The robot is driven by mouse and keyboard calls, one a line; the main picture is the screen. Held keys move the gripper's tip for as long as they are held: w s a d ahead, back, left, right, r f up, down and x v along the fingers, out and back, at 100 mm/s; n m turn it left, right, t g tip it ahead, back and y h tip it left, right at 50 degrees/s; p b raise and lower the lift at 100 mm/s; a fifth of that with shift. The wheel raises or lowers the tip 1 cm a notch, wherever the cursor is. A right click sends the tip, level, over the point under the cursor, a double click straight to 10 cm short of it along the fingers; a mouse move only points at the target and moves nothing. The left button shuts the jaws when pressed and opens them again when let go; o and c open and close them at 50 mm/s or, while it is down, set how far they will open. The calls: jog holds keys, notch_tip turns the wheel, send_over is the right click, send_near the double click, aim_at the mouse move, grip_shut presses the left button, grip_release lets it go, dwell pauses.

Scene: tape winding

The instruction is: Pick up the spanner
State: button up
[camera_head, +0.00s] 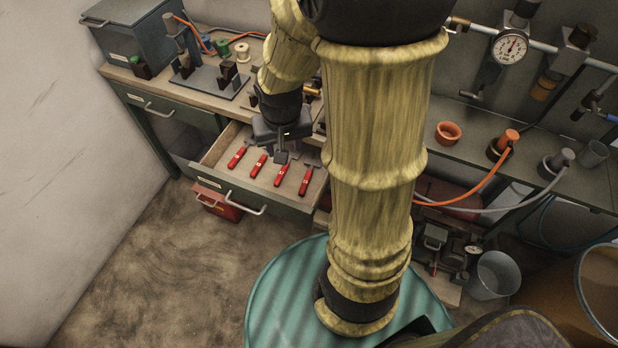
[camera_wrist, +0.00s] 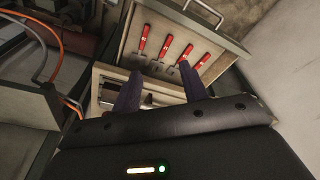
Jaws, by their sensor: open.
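Several red-handled tools with grey metal ends lie in a row in the open drawer (camera_head: 222,148). One red-handled tool (camera_head: 283,175) lies just below my gripper in the head view. I cannot tell which tool is the spanner; the ends are too small to read. My gripper (camera_head: 281,158) is over the back part of the drawer, pointing down. In the wrist view its two dark fingers (camera_wrist: 160,80) stand apart with nothing between them. The tools (camera_wrist: 167,45) show beyond the fingertips, and the drawer's handle side (camera_wrist: 212,38) is at the top.
The workbench (camera_head: 205,97) above the drawer holds spools, a dark stand and a blue-grey cabinet (camera_head: 131,35). A red box (camera_head: 217,203) is below the drawer. A pressure gauge (camera_head: 510,46) and pipes are at right. The floor at left is clear.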

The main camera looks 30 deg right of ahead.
jog(key=w+d+f+m+b, duration=0.6)
jog(key=d+f, duration=0.3)
jog(key=f, duration=0.3)
jog(key=shift+w+d+f+m+g+h, duration=0.15)
jog(key=shift+w+d+m+g+h, duration=0.2)
jog(key=shift+w, duration=0.55)
jog(key=b, duration=0.3)
send_over(309, 173)
notch_tip(309, 173, down, 12)
jog(key=shift+w, duration=0.1)
jog(key=shift+f, duration=0.1)
